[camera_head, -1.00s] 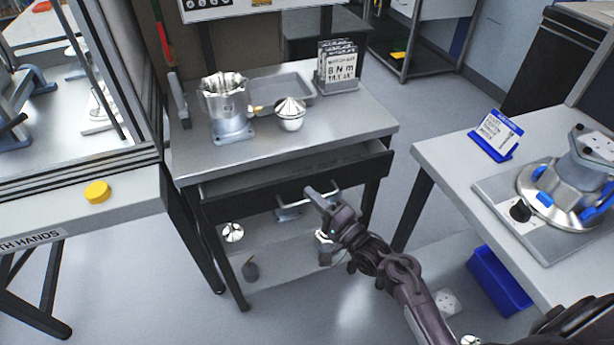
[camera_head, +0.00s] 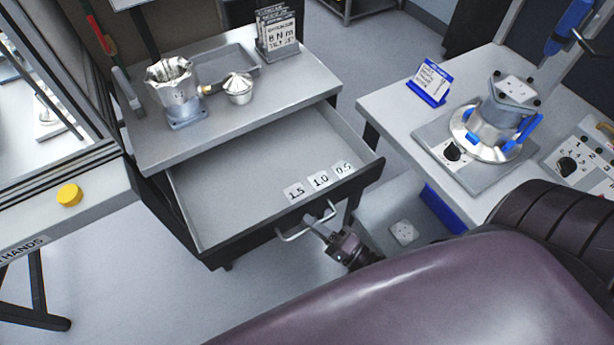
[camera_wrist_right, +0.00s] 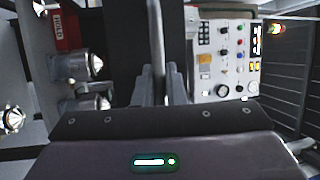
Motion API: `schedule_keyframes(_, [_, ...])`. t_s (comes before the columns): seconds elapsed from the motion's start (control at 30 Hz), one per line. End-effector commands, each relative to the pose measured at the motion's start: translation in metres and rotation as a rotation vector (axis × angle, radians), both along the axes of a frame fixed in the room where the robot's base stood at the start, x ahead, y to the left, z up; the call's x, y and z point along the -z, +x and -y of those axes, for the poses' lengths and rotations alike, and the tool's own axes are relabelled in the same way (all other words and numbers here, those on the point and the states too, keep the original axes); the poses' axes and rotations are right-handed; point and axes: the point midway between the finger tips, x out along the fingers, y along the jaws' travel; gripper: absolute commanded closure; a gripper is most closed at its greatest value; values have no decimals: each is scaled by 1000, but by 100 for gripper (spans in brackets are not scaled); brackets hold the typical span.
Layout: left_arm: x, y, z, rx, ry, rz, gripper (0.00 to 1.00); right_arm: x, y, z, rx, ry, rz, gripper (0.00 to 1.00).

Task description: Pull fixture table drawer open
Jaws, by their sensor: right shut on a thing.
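The fixture table (camera_head: 235,112) stands at the left centre in the head view. Its drawer (camera_head: 235,170) is pulled well out, and the grey inside shows, with labels 1.5, 1.0 and 0.5 near the dark front panel. The drawer handle (camera_head: 291,237) is a pale bar on that front. My right gripper (camera_head: 318,224) is shut on the handle. In the right wrist view, the gripper fingers (camera_wrist_right: 161,88) lie on both sides of the upright-looking handle bar (camera_wrist_right: 157,45). My left gripper is not in view.
A metal housing (camera_head: 175,92), a domed part (camera_head: 239,90), a shallow tray (camera_head: 228,66) and a sign holder (camera_head: 278,32) stand on the tabletop. A second table (camera_head: 395,100) is at the right. A blue bin (camera_head: 442,208) sits below it.

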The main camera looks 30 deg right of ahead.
Motion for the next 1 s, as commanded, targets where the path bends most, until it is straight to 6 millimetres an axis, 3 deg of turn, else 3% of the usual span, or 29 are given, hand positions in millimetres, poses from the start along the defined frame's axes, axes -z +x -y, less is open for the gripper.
schedule_keyframes(0.4, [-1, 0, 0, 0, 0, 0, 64, 0, -3, 0, 0, 0, 0, 100])
schedule_keyframes(0.43, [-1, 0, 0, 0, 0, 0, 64, 0, -3, 0, 0, 0, 0, 88])
schedule_keyframes(0.6, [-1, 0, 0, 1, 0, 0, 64, 0, -3, 0, 0, 0, 0, 67])
schedule_keyframes(0.87, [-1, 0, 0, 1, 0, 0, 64, 1, -3, 1, 0, 0, 0, 67])
schedule_keyframes(1.0, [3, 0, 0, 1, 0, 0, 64, 5, -14, 5, -1, -2, -4, 67])
